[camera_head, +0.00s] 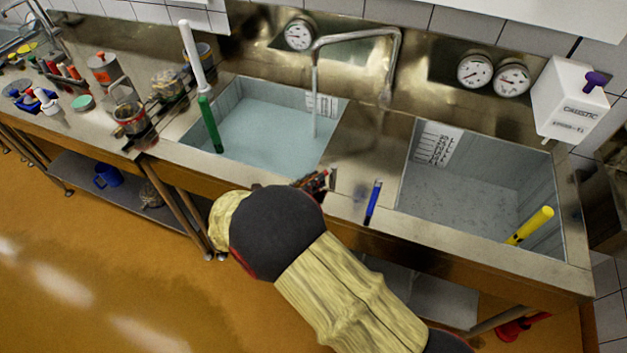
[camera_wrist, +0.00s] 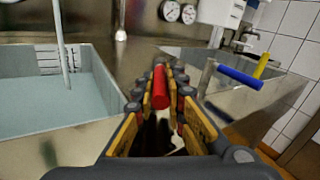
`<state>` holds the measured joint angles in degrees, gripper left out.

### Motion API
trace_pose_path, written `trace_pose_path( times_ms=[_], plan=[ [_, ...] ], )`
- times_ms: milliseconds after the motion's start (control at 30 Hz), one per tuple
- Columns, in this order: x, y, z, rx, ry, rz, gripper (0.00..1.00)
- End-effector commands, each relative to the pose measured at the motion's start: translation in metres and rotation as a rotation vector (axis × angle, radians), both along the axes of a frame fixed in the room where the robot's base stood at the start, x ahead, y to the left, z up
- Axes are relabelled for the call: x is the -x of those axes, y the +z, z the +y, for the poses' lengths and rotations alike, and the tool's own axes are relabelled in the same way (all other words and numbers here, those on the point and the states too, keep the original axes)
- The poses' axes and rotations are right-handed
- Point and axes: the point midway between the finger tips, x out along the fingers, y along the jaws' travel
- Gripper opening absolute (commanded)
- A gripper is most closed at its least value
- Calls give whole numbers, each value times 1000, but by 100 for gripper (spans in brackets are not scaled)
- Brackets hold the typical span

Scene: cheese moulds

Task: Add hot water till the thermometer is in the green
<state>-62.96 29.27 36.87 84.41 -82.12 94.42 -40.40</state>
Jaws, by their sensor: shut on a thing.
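The left basin (camera_head: 225,100) holds pale blue water (camera_head: 262,135), and a stream (camera_head: 314,95) falls into it from the metal spout (camera_head: 350,36). The stream also shows in the wrist view (camera_wrist: 61,45). My gripper (camera_head: 316,181) is at the front counter edge between the basins. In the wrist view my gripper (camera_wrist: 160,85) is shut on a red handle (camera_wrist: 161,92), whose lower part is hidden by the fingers. A blue handle (camera_head: 372,201) stands to its right, apart from the gripper. A round dial (camera_head: 298,35) is on the panel behind the left basin; its reading is too small to tell.
The right basin (camera_head: 408,165) has a yellow stick (camera_head: 530,225) in it. Two more dials (camera_head: 474,71) and a white caustic dispenser (camera_head: 570,100) are behind it. A white and green stick (camera_head: 210,125) leans at the left basin. Several pots and tools crowd the left counter.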

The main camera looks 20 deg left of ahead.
Motion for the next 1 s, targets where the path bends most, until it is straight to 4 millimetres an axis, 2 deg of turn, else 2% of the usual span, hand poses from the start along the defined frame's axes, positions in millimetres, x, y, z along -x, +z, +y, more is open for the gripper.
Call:
trace_pose_path(
  times_ms=[167,200,500,833,1000],
  plan=[
    [0,-1,0,1,1,2,0],
    [0,-1,0,1,1,2,14],
    [0,-1,0,1,1,1,31],
    [1,0,1,0,2,0,32],
    [15,0,12,0,5,0,32]
  ],
)
